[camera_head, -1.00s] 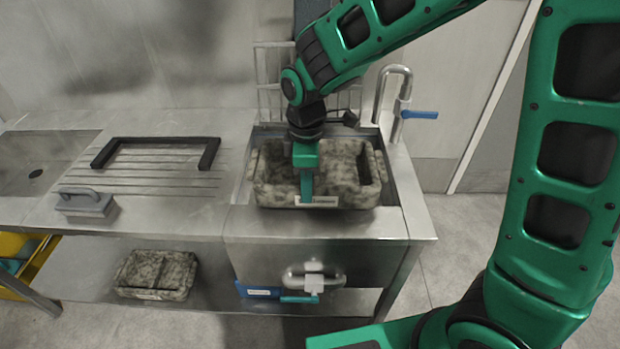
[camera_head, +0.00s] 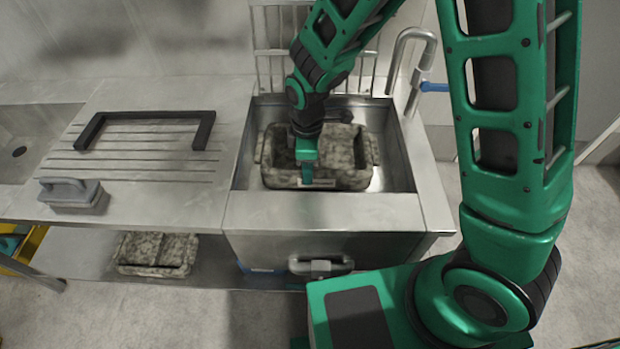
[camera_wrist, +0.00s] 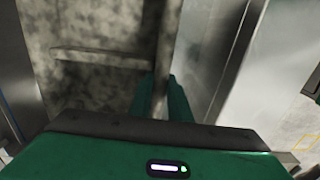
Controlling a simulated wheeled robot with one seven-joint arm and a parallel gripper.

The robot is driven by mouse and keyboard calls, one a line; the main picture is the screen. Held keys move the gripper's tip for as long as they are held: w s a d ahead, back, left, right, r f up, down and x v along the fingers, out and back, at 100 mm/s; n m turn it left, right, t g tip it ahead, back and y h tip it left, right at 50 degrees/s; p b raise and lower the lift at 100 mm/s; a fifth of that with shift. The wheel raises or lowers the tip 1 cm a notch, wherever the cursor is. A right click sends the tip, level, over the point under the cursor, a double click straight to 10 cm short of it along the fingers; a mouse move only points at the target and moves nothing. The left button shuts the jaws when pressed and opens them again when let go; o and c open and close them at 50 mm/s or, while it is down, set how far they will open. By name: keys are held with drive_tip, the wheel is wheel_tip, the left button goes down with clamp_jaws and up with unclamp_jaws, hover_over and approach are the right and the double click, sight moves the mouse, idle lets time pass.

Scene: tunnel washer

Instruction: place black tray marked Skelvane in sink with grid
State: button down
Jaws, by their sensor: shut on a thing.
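A mottled dark grey tray (camera_head: 341,153) with a divider and side handles is inside the sink (camera_head: 402,165), below its rim. A pale label shows on its front wall, too small to read. My gripper (camera_head: 307,177) points down and is shut on the tray's front wall. In the wrist view, the tray (camera_wrist: 100,85) fills the upper left and my fingers (camera_wrist: 160,98) are at its wall. A wire grid (camera_head: 272,45) stands upright behind the sink. I cannot tell whether the tray touches the sink floor.
A similar mottled tray (camera_head: 158,250) lies on the shelf below the counter. A black U-shaped handle (camera_head: 145,116) and a grey block with a handle (camera_head: 73,194) sit on the ribbed drainboard. A tap (camera_head: 395,66) with a blue lever rises at the sink's back right.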

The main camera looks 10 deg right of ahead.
drive_tip(key=shift+f, duration=2.55)
drive_tip(key=c, duration=1.6)
unclamp_jaws()
drive_tip(key=shift+a, duration=0.1)
drive_tip(key=shift+c, duration=0.2)
wheel_tip(320, 180, up, 12)
